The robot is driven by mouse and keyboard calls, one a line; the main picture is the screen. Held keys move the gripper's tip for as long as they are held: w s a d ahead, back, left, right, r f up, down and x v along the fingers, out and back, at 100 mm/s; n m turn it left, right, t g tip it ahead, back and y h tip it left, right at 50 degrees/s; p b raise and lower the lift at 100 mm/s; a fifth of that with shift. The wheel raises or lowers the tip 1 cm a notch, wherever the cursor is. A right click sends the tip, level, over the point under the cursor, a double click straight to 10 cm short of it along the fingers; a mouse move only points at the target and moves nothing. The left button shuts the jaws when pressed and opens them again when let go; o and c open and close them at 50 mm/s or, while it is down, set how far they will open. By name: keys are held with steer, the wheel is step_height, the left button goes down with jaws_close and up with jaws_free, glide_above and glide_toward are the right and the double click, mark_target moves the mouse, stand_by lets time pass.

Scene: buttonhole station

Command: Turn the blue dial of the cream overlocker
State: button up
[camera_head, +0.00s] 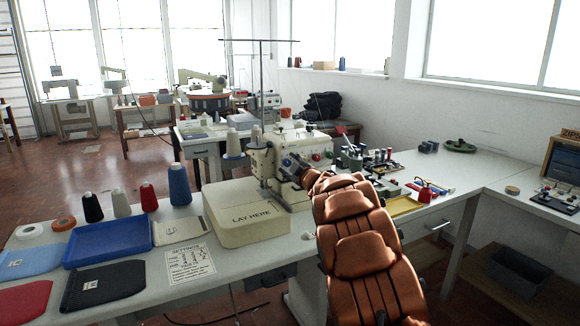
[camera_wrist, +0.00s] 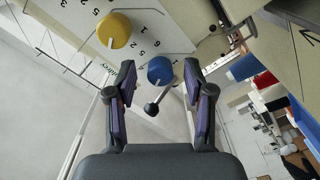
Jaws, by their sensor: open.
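The cream overlocker (camera_head: 262,160) stands on the white table, behind the "LAY HERE" block. Its face fills the top of the wrist view, with a printed number scale, a yellow dial (camera_wrist: 114,30) and the blue dial (camera_wrist: 160,69). My gripper (camera_wrist: 160,76) is open, its two dark fingers apart. In the wrist view the blue dial shows between the fingertips, beyond or level with them; I cannot tell whether they touch it. A lever with a black ball knob (camera_wrist: 151,109) shows just below the blue dial, also between the fingers. In the head view my gripper is at the overlocker's front, partly covering it.
The cream "LAY HERE" block (camera_head: 247,214) lies left of my arm. Thread cones, a blue tray (camera_head: 108,243) and folded cloths fill the left table. A yellow tray (camera_head: 403,206) and small tools lie to the right. A tall thread stand rises above the overlocker.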

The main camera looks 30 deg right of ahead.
steer(key=s+a, duration=0.1)
steer(key=s, duration=1.1)
stand_by(0.9)
